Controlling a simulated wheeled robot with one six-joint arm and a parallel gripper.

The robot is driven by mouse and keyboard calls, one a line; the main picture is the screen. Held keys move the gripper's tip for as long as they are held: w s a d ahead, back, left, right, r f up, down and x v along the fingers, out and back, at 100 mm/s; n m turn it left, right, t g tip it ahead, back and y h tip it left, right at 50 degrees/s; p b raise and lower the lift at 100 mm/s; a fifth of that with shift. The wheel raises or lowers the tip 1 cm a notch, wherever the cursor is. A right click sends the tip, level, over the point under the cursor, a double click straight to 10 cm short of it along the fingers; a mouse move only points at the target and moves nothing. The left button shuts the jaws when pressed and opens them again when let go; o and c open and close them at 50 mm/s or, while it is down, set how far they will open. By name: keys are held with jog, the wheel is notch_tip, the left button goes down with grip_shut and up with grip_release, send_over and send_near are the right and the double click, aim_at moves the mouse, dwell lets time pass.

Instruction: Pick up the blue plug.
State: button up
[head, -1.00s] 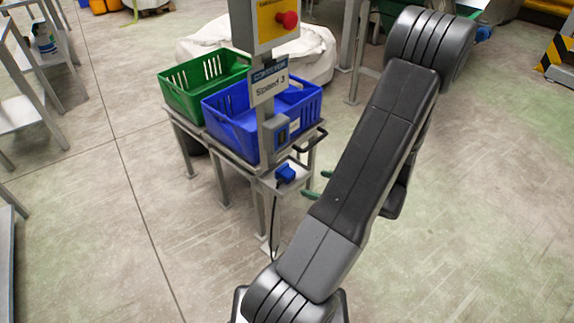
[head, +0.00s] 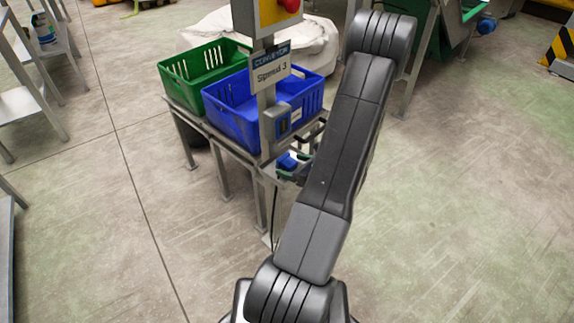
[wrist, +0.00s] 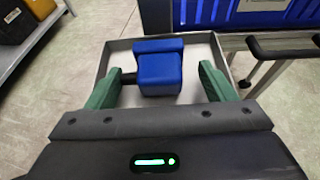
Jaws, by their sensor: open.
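The blue plug (wrist: 160,72) lies on a small grey metal tray (wrist: 200,43) in the wrist view, with a short black stub at its left side. In the head view the plug (head: 287,160) shows at the end of the stand, partly hidden by my arm. My gripper (wrist: 158,85) is open, with one green finger on each side of the plug and a gap to it on both sides. I cannot tell how high the fingers are above the tray. In the head view my gripper is mostly hidden behind my arm.
A blue crate (head: 232,124) and a green crate (head: 180,77) stand on the metal stand behind the plug. A post with a sign (head: 270,72) rises beside the tray. A black handle (wrist: 285,47) sticks out right of the tray. The floor in front is clear.

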aim_at(292, 163)
jog(key=shift+x, duration=0.8)
jog(key=c, duration=1.1)
jog(key=shift+r, duration=0.1)
jog(key=shift+r, duration=0.45)
jog(key=r, duration=0.1)
jog(key=r+p, duration=0.1)
jog(key=shift+s+d+r, duration=0.2)
jog(key=shift+d+r, duration=0.1)
jog(key=shift+r, duration=0.05)
jog(key=s+d, duration=0.3)
jog(key=d, duration=0.1)
jog(key=s+d, duration=0.4)
jog(key=s+d+p, duration=0.1)
jog(key=s+d, duration=0.3)
jog(key=d, duration=0.1)
jog(key=shift+s+f, duration=0.1)
jog(key=shift+s, duration=0.15)
